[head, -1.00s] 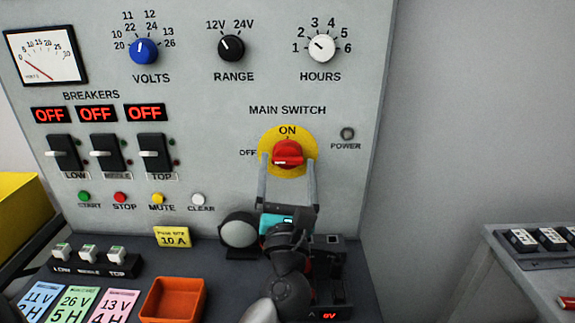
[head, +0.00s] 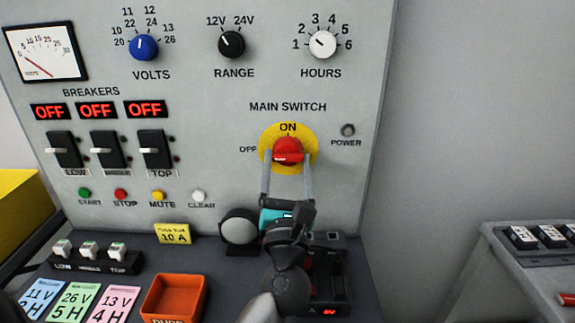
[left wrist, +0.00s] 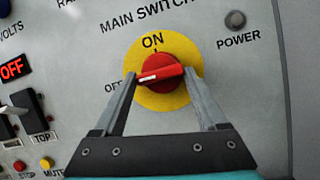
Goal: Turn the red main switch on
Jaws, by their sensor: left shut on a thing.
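The red main switch (head: 288,151) is a rotary knob on a round yellow plate (head: 308,162), with ON above and OFF at its left. In the left wrist view the red knob (left wrist: 164,73) has its bar lying nearly level, its white-marked end pointing left toward OFF. My left gripper (head: 288,158) reaches up from below, with one finger on each side of the knob, shut on it. The left wrist view shows the same gripper's fingertips (left wrist: 160,74) at the ends of the bar. My right gripper is not in view.
The power lamp (head: 348,130) right of the switch looks unlit. Three breakers (head: 107,150) at the left read OFF. A round grey-faced device (head: 239,230) stands close left of my gripper, and an orange bin (head: 174,298) sits on the bench. The wall at the right is bare.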

